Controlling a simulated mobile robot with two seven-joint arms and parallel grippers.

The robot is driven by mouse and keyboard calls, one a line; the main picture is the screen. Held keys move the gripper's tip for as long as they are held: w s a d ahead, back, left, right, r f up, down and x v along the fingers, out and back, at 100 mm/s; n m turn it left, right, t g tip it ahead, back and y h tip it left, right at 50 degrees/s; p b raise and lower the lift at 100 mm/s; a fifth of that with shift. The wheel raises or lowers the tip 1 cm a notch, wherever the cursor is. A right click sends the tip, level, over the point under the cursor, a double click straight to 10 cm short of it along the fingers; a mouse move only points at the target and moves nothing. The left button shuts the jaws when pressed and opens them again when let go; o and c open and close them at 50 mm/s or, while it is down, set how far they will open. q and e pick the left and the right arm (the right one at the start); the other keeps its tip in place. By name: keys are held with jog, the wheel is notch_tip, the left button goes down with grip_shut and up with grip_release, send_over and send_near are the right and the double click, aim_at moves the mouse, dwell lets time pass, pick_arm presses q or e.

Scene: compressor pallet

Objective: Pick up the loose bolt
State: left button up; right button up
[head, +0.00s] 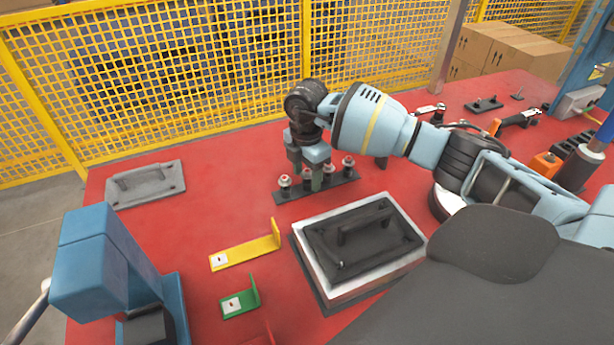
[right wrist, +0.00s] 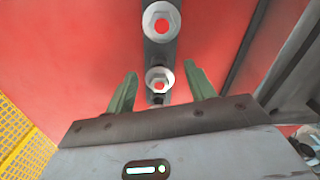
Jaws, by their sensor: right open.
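A dark rack (head: 284,196) on the red table holds several upright bolts with pale heads and red centres, among them one at its left end (head: 285,182) and one at its right end (head: 348,164). My right gripper (head: 308,178) is over the middle of the rack, pointing down. In the right wrist view its green fingers (right wrist: 160,72) are open, with one bolt (right wrist: 159,79) between them in the picture. Another bolt (right wrist: 161,22) shows beyond it. I cannot tell whether the fingers touch the bolt, or which bolt is the loose one. My left gripper is not in view.
A silver-rimmed box (head: 384,277) with a dark handled lid stands in front of the rack. A yellow bracket (head: 245,253), a green bracket (head: 240,302) and a grey plate (head: 145,185) lie left. A blue block-shaped body (head: 105,260) is lower left.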

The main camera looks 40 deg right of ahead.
jog(key=c, duration=1)
jog(key=shift+r, duration=0.1)
